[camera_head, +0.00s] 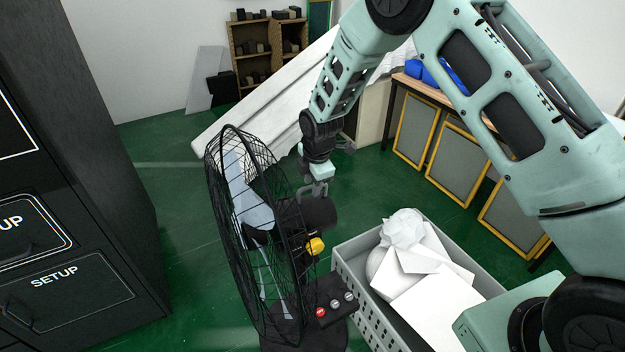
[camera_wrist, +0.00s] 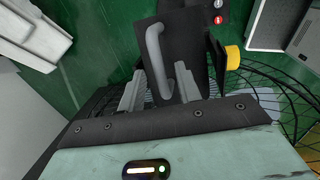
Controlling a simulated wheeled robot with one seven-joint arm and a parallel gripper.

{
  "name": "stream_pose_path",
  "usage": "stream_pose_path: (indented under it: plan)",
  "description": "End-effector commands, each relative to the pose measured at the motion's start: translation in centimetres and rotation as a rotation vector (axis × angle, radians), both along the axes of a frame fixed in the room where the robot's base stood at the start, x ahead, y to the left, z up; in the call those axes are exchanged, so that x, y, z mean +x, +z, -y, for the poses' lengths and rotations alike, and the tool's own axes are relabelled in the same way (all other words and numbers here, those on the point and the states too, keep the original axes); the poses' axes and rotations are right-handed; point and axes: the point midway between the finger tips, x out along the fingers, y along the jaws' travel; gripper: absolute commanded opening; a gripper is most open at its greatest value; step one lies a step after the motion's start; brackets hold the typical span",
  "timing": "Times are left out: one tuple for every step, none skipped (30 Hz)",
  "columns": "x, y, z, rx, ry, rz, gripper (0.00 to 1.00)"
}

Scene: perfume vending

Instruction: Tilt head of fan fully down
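The black fan (camera_head: 250,240) stands upright on the floor, its wire cage facing left. Behind the cage are its dark motor housing (camera_head: 320,214) and a yellow knob (camera_head: 315,246). My gripper (camera_head: 315,190) is just above the housing, pointing down. In the wrist view, a grey handle (camera_wrist: 158,62) on the dark housing (camera_wrist: 195,40) lies between the two fingertips of my gripper (camera_wrist: 160,88). The fingers look apart, one on each side of the handle; whether either touches it is hard to tell. The yellow knob (camera_wrist: 233,57) is to the right.
The fan's base carries a red button and grey buttons (camera_head: 336,304). A grey crate (camera_head: 345,278) with white crumpled paper stands close to its right. Dark cabinets (camera_head: 75,190) fill the left side. Green floor (camera_head: 185,240) is clear between cabinets and fan.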

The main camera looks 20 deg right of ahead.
Motion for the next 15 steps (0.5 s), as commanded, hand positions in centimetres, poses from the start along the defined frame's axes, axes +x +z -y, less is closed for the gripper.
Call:
stream_pose_path:
  plan:
    - [0.02, -0.14, -0.01, 0.0, 0.0, 0.0, 0.34]
    - [0.04, -0.2, -0.02, 0.0, 0.0, 0.0, 0.34]
    - [0.05, -0.26, -0.02, 0.0, 0.0, 0.0, 0.34]
    - [0.05, -0.28, -0.02, 0.0, 0.0, 0.0, 0.34]
    - [0.06, -0.29, -0.02, 0.0, 0.0, 0.0, 0.34]
    - [0.06, -0.29, -0.02, 0.0, 0.0, 0.0, 0.34]
    - [0.06, -0.29, -0.02, 0.0, -0.001, 0.0, 0.34]
    - [0.06, -0.29, -0.02, 0.0, -0.001, 0.0, 0.34]
    - [0.05, -0.28, -0.02, 0.0, -0.001, 0.0, 0.34]
    - [0.04, -0.29, -0.02, 0.0, -0.001, 0.0, 0.28]
    - [0.05, -0.28, -0.02, 0.0, -0.001, 0.0, 0.2]
    - [0.04, -0.28, -0.02, 0.0, -0.001, 0.0, 0.09]
    - [0.04, -0.28, -0.02, 0.0, -0.001, 0.0, 0.01]
    - [0.04, -0.28, -0.02, 0.0, -0.001, 0.0, 0.0]
    - [0.04, -0.28, -0.02, 0.0, -0.001, 0.0, 0.0]
